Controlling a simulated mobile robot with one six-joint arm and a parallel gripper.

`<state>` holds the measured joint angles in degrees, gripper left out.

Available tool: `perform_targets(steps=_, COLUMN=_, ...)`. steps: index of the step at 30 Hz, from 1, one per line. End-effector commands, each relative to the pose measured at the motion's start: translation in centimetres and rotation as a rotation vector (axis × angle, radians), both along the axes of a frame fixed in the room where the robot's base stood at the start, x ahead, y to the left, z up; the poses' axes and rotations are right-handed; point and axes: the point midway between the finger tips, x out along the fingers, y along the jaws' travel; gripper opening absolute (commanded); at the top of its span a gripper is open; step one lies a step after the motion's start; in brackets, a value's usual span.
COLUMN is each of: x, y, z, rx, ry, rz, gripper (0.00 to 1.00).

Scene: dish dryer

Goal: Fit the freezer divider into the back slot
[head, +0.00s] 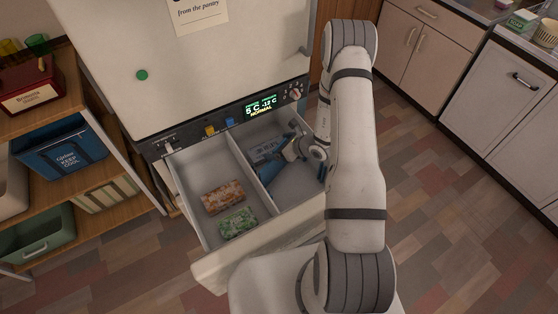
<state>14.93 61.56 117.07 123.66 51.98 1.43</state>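The freezer drawer (189,205) is pulled open below the fridge. A pale upright panel (250,178) runs from back to front inside it and parts a left from a right compartment. I cannot tell whether this panel is the freezer divider or a fixed wall. The back slot cannot be made out. My gripper (290,153) is low in the right compartment, beside a blue pack (270,174). My arm partly hides that side. The fingers are too small and covered to tell whether they are open, shut or touching the pack.
An orange-brown pack (223,197) and a green pack (238,222) lie in the left compartment. A pale labelled pack (265,151) is at the back of the right one. A shelf with bins (62,150) stands left. Floor is clear at right, before the cabinets (487,95).

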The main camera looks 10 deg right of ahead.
Motion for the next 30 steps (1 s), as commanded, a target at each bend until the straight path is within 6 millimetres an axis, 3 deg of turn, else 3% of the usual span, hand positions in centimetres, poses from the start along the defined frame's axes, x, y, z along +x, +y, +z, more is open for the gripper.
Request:
perform_targets(steps=24, x=-0.01, y=-0.09, z=0.05, rx=0.0, ry=-0.001, rz=-0.001, gripper=0.28)
perform_targets(steps=30, x=0.0, y=-0.11, z=0.15, rx=0.0, ry=-0.001, rz=-0.001, gripper=0.28)
